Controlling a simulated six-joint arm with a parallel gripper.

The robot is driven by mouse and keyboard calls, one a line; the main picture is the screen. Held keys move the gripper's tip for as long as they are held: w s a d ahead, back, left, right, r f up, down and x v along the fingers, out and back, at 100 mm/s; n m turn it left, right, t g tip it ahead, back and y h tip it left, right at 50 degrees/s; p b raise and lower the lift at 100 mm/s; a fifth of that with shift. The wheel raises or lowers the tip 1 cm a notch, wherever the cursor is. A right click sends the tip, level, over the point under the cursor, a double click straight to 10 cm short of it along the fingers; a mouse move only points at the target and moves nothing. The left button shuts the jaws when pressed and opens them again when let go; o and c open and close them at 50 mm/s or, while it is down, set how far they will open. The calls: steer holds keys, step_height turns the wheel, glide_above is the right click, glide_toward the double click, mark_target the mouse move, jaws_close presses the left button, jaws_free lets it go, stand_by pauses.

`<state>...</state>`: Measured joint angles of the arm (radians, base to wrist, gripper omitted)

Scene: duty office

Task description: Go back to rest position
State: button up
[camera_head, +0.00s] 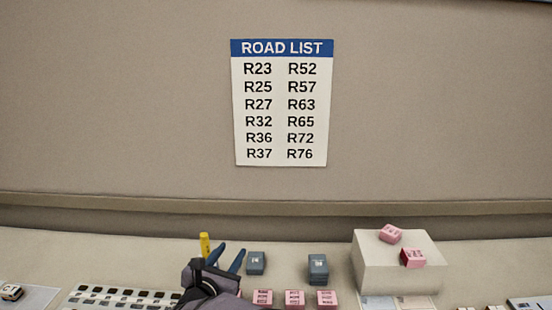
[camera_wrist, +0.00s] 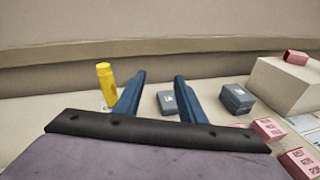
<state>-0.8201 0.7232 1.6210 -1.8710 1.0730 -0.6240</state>
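My gripper (camera_head: 229,257) is at the bottom of the head view, low over the desk, with its blue fingers pointing toward the back wall. In the wrist view its two fingers (camera_wrist: 160,92) stand apart with nothing held between them. A yellow cylinder (camera_head: 205,244) stands just left of the fingers; it also shows in the wrist view (camera_wrist: 106,84), apart from the left finger. A grey block (camera_head: 256,263) lies right of the fingers in the head view and shows beyond and between them in the wrist view (camera_wrist: 167,101).
A second grey block (camera_head: 318,268) lies further right. Pink labelled blocks (camera_head: 294,299) line the front. A pale box (camera_head: 398,269) carries two pink blocks (camera_head: 390,234). A tray of black-and-white pieces (camera_head: 122,297) is at left. A road list (camera_head: 282,103) hangs on the wall.

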steer(key=s+d+f+m+g+h+p, duration=0.1)
steer(key=s+d+m+g+h, duration=0.2)
steer(key=d, duration=0.6)
steer(key=s+d+m+g+h+p, duration=0.1)
steer(key=d+m+g+p, duration=0.15)
steer(key=d+m, duration=0.45)
steer(key=s+d+f+m+g+p, duration=0.2)
steer(key=s+d+m+g, duration=0.4)
steer(key=s+d, duration=0.6)
steer(key=s+d+m+g+y+p, duration=0.1)
steer(key=s+m+g+y+p, duration=0.3)
steer(key=s+m, duration=1.2)
steer(key=shift+s+r+y+p, duration=0.15)
steer(key=shift+s+y+p, duration=0.15)
steer(key=shift+s+y, duration=0.95)
steer(key=shift+w+d+g+y, duration=0.1)
steer(key=shift+w+g+y, duration=0.15)
